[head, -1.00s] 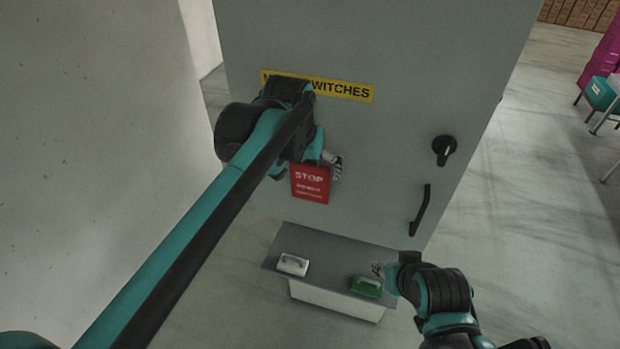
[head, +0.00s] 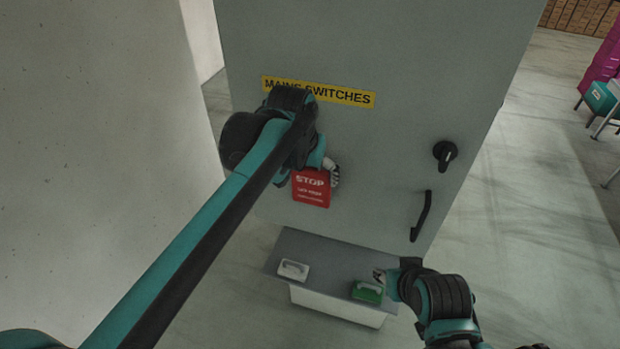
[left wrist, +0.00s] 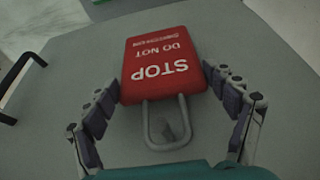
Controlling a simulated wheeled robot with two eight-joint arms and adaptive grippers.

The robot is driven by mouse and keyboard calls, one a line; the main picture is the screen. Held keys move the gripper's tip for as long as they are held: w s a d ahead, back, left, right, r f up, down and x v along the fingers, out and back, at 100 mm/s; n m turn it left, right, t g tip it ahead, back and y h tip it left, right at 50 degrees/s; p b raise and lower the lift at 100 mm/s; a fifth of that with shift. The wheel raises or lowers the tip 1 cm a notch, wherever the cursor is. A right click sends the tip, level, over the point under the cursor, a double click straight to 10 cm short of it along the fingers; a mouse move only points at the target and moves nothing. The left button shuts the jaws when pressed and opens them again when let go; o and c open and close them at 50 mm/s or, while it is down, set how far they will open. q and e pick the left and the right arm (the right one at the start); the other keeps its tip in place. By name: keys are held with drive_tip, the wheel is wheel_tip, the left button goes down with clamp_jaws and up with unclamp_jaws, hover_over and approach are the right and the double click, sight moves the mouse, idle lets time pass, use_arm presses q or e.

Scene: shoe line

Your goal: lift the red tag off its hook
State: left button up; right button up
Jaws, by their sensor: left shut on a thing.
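The red tag (head: 311,188), marked STOP, hangs against the front of the grey cabinet (head: 400,60). My left gripper (head: 308,172) is at the tag's upper part, with its arm covering that area in the head view. In the left wrist view, the fingers of my left gripper (left wrist: 162,88) are shut on the tag (left wrist: 162,65), one along each side edge. A grey metal loop (left wrist: 183,125) extends from the tag's top edge. The hook is hard to make out inside the loop. My right gripper (head: 384,277) is low at the right, by a green handled block; its opening is unclear.
A yellow MAINS SWITCHES label (head: 345,96) is above the tag. A black rotary knob (head: 445,153) and a black handle (head: 421,216) stick out at the cabinet's right. Below, a grey shelf (head: 325,275) bears a white block (head: 293,269) and the green block (head: 367,292).

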use_arm(q)
drive_tip(key=shift+r, duration=0.35)
drive_tip(key=s+a+b, duration=0.2)
drive_tip(key=s+a, duration=0.1)
drive_tip(key=s, duration=0.6)
drive_tip(key=s+a+b, duration=0.2)
drive_tip(key=s+a, duration=0.1)
drive_tip(key=s, duration=0.5)
drive_tip(key=w+a+f+n+b, duration=0.1)
drive_tip(key=w+f+b, duration=0.35)
drive_tip(key=f, duration=0.65)
drive_tip(key=w+a+f+b, duration=0.1)
drive_tip(key=w+f+b, duration=0.2)
drive_tip(key=f+b, duration=0.5)
drive_tip(key=w+a+f+n+b, duration=0.1)
drive_tip(key=w+a+f+b, duration=0.2)
drive_tip(key=f, duration=1)
drive_tip(key=a+f+b, duration=0.3)
drive_tip(key=f+b, duration=0.4)
drive_tip(key=f, duration=0.8)
drive_tip(key=a+f+n+y+b, duration=0.1)
drive_tip(key=a+f+b, duration=0.2)
drive_tip(key=f+b, duration=0.5)
wheel_tip(320, 180, down, 7)
drive_tip(key=shift+s+a+f+n, duration=0.2)
drive_tip(key=shift+s+a+n, duration=0.05)
drive_tip(key=shift+a+n, duration=0.1)
